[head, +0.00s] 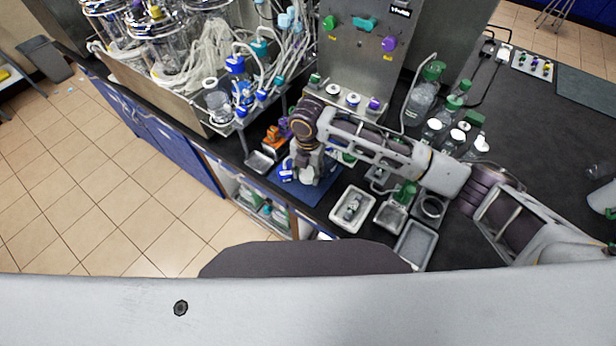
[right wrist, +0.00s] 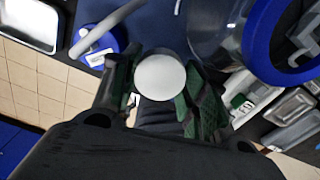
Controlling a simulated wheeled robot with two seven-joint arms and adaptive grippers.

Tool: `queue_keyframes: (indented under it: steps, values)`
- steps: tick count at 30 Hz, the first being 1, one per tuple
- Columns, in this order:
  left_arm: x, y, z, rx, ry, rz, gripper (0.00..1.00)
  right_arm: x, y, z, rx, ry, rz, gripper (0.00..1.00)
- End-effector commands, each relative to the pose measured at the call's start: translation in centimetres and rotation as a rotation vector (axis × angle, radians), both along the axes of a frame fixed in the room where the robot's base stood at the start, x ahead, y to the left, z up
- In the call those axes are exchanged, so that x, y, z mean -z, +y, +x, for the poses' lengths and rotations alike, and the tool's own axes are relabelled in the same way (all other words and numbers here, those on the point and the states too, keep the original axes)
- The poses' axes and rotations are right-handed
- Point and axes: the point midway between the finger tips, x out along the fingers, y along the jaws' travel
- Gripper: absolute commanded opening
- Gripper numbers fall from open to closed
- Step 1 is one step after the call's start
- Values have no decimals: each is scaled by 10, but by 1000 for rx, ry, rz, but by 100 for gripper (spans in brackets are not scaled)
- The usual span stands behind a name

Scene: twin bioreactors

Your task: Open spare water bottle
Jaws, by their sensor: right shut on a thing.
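My right gripper (head: 308,180) points down over a blue mat (head: 322,196) near the bench's front edge. In the right wrist view, its green-padded fingers (right wrist: 160,85) are shut on a round white cap (right wrist: 160,76), seen end-on. I cannot tell whether a bottle is under this cap. Beside it, on the right, is a clear round vessel with a blue ring (right wrist: 262,60). To the left lies a blue cap with a pale tube (right wrist: 103,45); blue also shows beside the gripper in the head view (head: 286,172). The left gripper is out of view.
Several capped bottles (head: 435,128) stand farther right. A metal tray (head: 260,162) and an orange item (head: 272,138) are close on the left. A grey control panel (head: 355,55) stands behind.

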Motion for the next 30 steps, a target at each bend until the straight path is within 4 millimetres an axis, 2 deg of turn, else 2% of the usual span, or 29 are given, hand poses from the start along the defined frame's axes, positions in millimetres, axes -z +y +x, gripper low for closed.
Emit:
queue_keyframes:
  steps: [5,16,30]
  values:
    - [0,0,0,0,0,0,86,3,0,0,0,1,-1,15]
    - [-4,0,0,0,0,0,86,36,0,0,1,0,-1,15]
    - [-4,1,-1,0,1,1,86,41,0,0,0,0,0,15]
